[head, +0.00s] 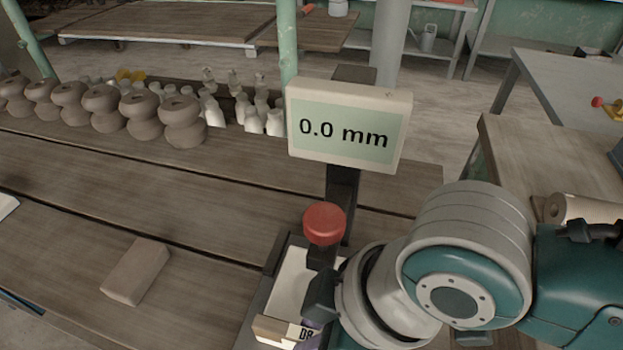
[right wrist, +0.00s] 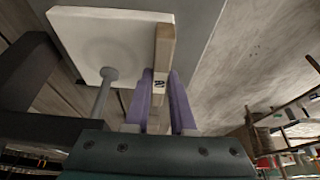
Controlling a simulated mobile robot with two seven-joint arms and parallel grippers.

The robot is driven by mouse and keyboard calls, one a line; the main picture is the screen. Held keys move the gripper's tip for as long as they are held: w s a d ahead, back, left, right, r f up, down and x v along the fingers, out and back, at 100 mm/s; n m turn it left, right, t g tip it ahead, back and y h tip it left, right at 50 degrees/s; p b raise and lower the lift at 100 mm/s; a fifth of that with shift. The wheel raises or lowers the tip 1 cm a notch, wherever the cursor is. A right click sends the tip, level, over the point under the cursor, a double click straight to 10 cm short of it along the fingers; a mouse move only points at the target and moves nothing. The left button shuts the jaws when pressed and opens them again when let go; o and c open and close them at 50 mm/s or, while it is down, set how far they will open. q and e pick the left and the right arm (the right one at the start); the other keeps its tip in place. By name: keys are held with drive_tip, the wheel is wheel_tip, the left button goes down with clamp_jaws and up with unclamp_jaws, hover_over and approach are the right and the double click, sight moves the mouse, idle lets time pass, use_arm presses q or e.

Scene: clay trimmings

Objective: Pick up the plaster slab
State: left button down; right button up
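The plaster slab (head: 291,277) is a flat white plate lying on the grey base of the gauge stand, with a wooden strip marked "D8" along its near edge. In the right wrist view, the slab (right wrist: 95,40) has a faint round mark, and a thin rod seems to meet it. My right gripper (head: 312,333) is at the strip, mostly hidden behind my own arm. My left gripper is not in view.
The gauge display (head: 345,125) reads 0.0 mm, above a red knob (head: 324,223) close to my right arm. A brown block (head: 137,271) lies on the table at left. The middle planks are clear.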

clamp_jaws()
idle(0.9)
